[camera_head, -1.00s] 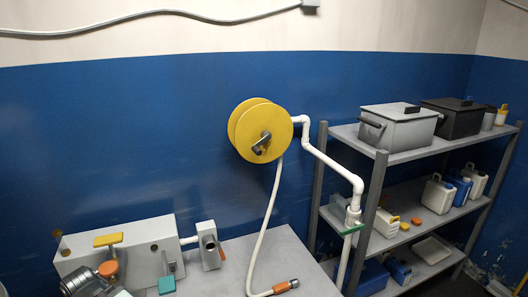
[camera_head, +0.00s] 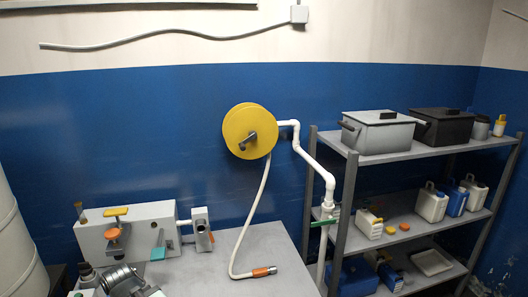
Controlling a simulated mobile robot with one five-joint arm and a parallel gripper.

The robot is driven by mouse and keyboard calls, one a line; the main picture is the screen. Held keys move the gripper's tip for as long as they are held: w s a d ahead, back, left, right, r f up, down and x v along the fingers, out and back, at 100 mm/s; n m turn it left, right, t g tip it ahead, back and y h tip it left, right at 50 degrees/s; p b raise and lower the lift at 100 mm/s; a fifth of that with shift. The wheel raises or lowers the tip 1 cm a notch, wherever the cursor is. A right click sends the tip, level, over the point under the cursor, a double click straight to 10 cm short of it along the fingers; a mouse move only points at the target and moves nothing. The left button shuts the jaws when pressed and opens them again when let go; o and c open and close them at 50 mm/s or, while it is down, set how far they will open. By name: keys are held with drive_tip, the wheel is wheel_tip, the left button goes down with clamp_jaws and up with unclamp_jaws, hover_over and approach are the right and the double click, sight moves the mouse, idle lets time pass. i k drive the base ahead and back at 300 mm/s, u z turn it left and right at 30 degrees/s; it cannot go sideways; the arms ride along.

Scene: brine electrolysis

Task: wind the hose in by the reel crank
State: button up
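The yellow hose reel (camera_head: 240,122) is mounted on the blue wall, with a dark grey crank (camera_head: 248,140) on its front face. The white hose (camera_head: 262,190) hangs from under the reel and curves down onto the grey bench. Its free end, with an orange band and a metal tip (camera_head: 265,271), lies on the bench top near the front right. Grey metal parts (camera_head: 122,280) show at the lower left edge; I cannot tell whether they are my arm. I cannot make out my gripper, and nothing is seen touching the crank or the hose.
A white pipe (camera_head: 316,170) with a green handle (camera_head: 323,222) runs from beside the reel down by the shelf rack (camera_head: 341,222), which holds bins and canisters. A pale box (camera_head: 150,228) with a yellow handle stands on the bench's left (camera_head: 205,272). The mid-bench is clear.

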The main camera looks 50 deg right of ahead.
sight(243, 147)
drive_tip(key=u, duration=0.15)
drive_tip(key=i, duration=0.9)
drive_tip(key=z, duration=0.1)
